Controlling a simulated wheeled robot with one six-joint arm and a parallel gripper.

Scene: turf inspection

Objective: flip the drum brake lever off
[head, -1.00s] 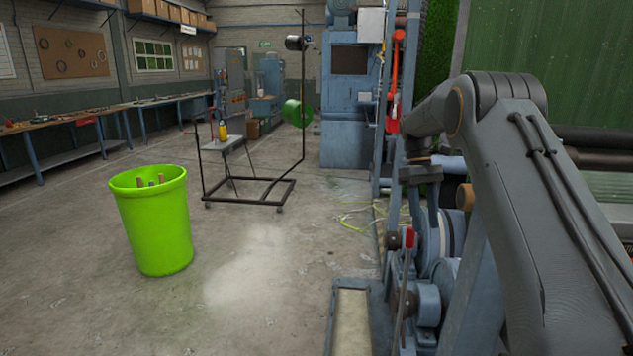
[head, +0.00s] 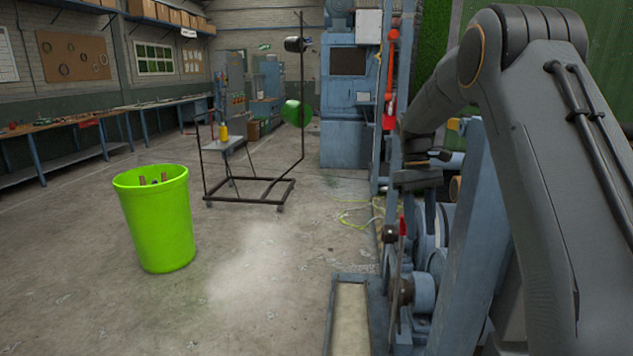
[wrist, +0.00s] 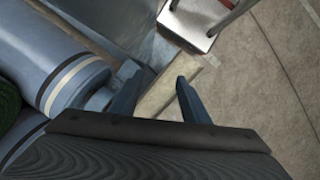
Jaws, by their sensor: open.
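The brake lever shows in the head view as a thin upright rod with a red grip (head: 402,227), beside the blue machinery at lower right. My gripper (head: 419,225) points down just right of the red grip, with its fingers apart. In this view the grip and the left finger nearly overlap, so I cannot tell whether they touch. In the wrist view the gripper (wrist: 156,92) is open with nothing between its fingers but machine frame and floor behind. I cannot make out the lever for certain there.
Blue rollers and drums (wrist: 75,80) lie close left of the fingers in the wrist view. A green bin (head: 155,220) stands on the floor at left, with a wheeled black frame (head: 250,190) behind it. The concrete floor between bin and machine is clear.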

